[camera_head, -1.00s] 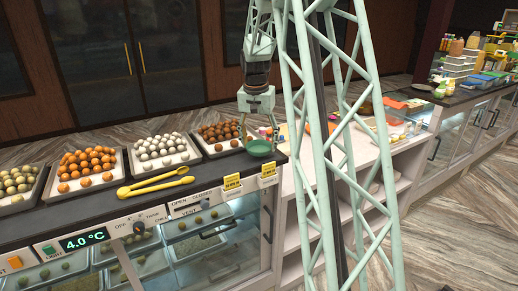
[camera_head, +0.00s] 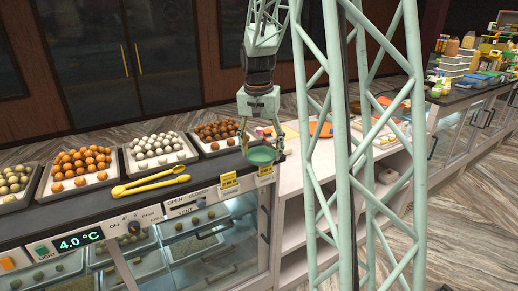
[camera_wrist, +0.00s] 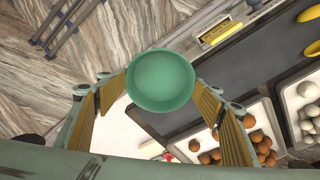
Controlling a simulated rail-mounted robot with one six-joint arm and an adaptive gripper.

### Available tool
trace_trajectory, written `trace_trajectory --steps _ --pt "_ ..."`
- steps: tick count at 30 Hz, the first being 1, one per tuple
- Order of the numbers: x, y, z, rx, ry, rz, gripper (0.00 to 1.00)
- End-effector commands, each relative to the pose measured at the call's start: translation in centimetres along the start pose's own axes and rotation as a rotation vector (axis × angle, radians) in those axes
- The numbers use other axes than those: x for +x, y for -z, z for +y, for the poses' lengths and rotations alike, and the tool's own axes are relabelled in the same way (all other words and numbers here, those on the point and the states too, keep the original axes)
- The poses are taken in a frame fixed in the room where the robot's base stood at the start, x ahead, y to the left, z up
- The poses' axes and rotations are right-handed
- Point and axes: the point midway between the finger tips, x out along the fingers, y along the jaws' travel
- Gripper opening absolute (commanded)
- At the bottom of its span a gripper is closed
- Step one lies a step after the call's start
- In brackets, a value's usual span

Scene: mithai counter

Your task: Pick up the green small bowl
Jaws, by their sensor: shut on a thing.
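The green small bowl (camera_head: 262,155) is at the right end of the dark counter in the head view, under my gripper (camera_head: 262,143). In the wrist view the round green bowl (camera_wrist: 161,80) sits between the two fingertips of my gripper (camera_wrist: 160,92), with a finger against each side. My gripper is shut on the bowl. The bowl looks level and empty. Whether its base is clear of the counter is hard to tell.
Trays of round sweets (camera_head: 160,148) line the back of the counter. Yellow tongs (camera_head: 150,185) lie in front of them. A lower white counter (camera_head: 300,148) with orange items is to the right.

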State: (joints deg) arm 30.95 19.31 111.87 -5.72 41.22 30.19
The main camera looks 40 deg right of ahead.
Motion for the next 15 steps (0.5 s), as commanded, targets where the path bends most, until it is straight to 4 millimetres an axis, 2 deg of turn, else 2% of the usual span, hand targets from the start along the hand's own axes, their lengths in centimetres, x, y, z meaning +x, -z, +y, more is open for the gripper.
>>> trace_trajectory --steps 6,15 --pt "-0.6 -2.4 1.2 0.000 0.000 0.001 0.49" --pt "-1.1 -4.2 2.1 0.000 0.000 0.000 0.49"
